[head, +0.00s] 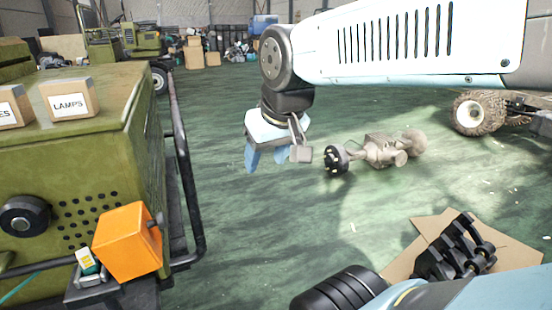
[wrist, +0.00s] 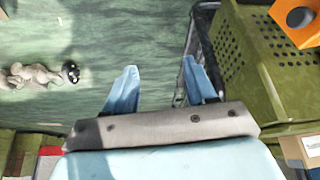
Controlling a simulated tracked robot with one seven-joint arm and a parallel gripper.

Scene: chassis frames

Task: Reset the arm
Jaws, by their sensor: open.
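My gripper (head: 266,158) hangs from my arm near the middle of the head view, above the green floor. Its two blue fingers point down. In the wrist view my gripper (wrist: 160,88) shows its fingers spread apart, with nothing between them but floor and the edge of a dark rail. It is open and empty. It is to the right of the olive-green vehicle and to the left of an axle part lying on the floor, apart from both.
The olive vehicle (head: 75,165) carries boxes, including a LAMPS box (head: 70,100), an orange block (head: 128,242) and a black tube rail (head: 186,180). The axle (head: 380,152) lies on the floor. Cardboard (head: 425,240) with a black part (head: 455,250) lies front right. Floor between is clear.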

